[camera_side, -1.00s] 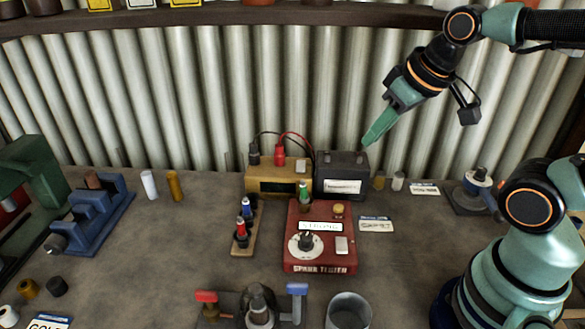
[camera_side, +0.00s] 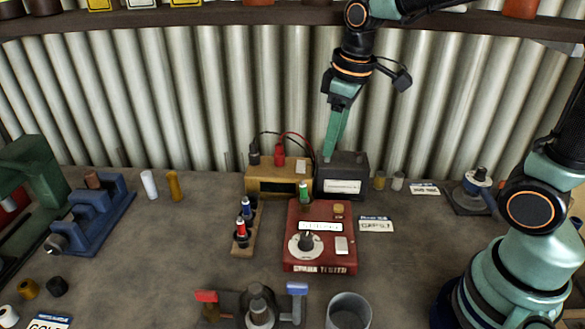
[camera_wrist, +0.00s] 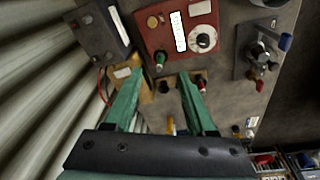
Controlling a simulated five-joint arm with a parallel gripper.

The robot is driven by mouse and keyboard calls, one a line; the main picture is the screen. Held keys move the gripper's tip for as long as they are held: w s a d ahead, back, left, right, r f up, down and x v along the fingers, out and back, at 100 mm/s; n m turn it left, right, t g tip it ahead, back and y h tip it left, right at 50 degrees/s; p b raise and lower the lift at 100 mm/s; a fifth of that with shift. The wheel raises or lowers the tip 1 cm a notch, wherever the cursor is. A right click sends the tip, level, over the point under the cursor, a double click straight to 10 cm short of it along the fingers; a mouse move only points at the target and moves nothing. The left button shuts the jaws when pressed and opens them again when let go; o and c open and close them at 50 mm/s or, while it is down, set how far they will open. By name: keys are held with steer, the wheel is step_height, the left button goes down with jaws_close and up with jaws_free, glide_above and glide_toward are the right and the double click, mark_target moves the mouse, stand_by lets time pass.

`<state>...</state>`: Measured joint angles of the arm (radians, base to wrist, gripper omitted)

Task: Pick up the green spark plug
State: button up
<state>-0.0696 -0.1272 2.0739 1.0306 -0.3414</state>
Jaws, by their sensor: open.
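The green spark plug (camera_side: 304,192) stands upright at the back of the red spark tester (camera_side: 320,262). In the wrist view the green spark plug (camera_wrist: 160,63) shows just beyond and between my fingertips, at the edge of the tester (camera_wrist: 157,38). My gripper (camera_side: 328,156) points down, above and behind the tester near the black box; it is open and empty. Its two green fingers (camera_wrist: 160,78) are spread apart in the wrist view. A blue spark plug (camera_side: 246,208) and a red spark plug (camera_side: 241,229) stand in a wooden rack (camera_side: 243,251) left of the tester.
A tan box (camera_side: 260,168) with cables and a black box (camera_side: 343,168) stand behind the tester. The corrugated wall (camera_side: 200,100) is close behind. A grey cup (camera_side: 348,312) and a fixture with red and blue handles (camera_side: 258,308) are in front.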

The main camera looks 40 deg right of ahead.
mark_target(304, 184)
steer(key=w+f+n+g, duration=0.1)
steer(key=w+f, duration=0.1)
steer(key=w+a+f+n+g, duration=0.1)
steer(key=w+f, duration=0.1)
steer(key=w+a+f, duration=0.1)
steer(key=w+f, duration=0.1)
steer(key=f, duration=0.1)
steer(key=shift+a+n+g, duration=0.15)
steer(key=shift+n+g, duration=0.25)
steer(key=shift+w+f, duration=0.25)
steer(key=f, duration=0.7)
steer(key=shift+s+d+f, duration=0.15)
steer(key=shift+s+d, duration=0.05)
steer(key=shift+s, duration=0.05)
jaws_close()
